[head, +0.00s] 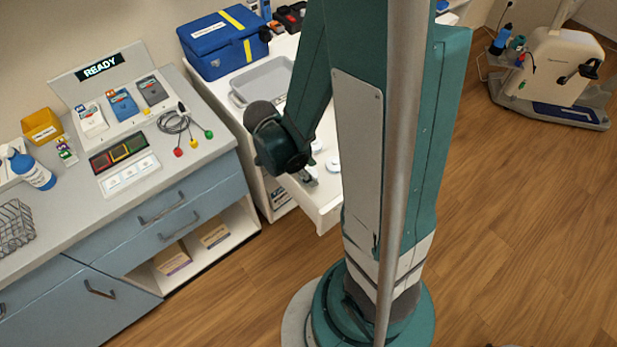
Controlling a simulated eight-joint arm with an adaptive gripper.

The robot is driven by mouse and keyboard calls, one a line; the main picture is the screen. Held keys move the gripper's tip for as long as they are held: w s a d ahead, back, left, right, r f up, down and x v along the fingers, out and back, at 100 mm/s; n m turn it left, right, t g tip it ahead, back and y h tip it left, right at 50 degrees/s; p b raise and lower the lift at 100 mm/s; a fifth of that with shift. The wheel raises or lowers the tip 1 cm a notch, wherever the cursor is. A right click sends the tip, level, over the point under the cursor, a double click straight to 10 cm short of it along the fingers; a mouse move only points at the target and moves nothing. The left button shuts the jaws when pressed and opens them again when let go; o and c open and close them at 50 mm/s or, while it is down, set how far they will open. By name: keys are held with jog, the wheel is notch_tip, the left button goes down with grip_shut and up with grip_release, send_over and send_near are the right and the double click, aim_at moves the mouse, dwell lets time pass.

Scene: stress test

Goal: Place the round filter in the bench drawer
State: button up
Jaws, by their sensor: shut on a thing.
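The bench drawer (326,212) is a white drawer pulled open from the white bench, left of my arm's column. My gripper (309,178) points down over the drawer's left part. It is small in the view and partly hidden by my dark wrist. It is shut on a small pale thing at its tips, which looks like the round filter, though its outline is hard to make out. A white round piece (333,164) shows in the drawer just right of my gripper. My arm hides the drawer's right part.
A grey tray (240,98) and a blue case (222,42) stand on the white bench behind. The wooden floor at right is mostly clear.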

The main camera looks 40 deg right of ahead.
jog(key=shift+f+b, duration=0.45)
jog(key=shift+f, duration=1.15)
jog(key=shift+f, duration=0.2)
jog(key=o, duration=0.8)
jog(key=shift+r, duration=0.1)
jog(key=shift+r, duration=0.2)
jog(key=shift+p+v, duration=0.4)
jog(key=shift+v, duration=0.6)
jog(key=p+v, duration=0.3)
jog(key=v, duration=0.7)
jog(key=shift+w+a+f, duration=0.1)
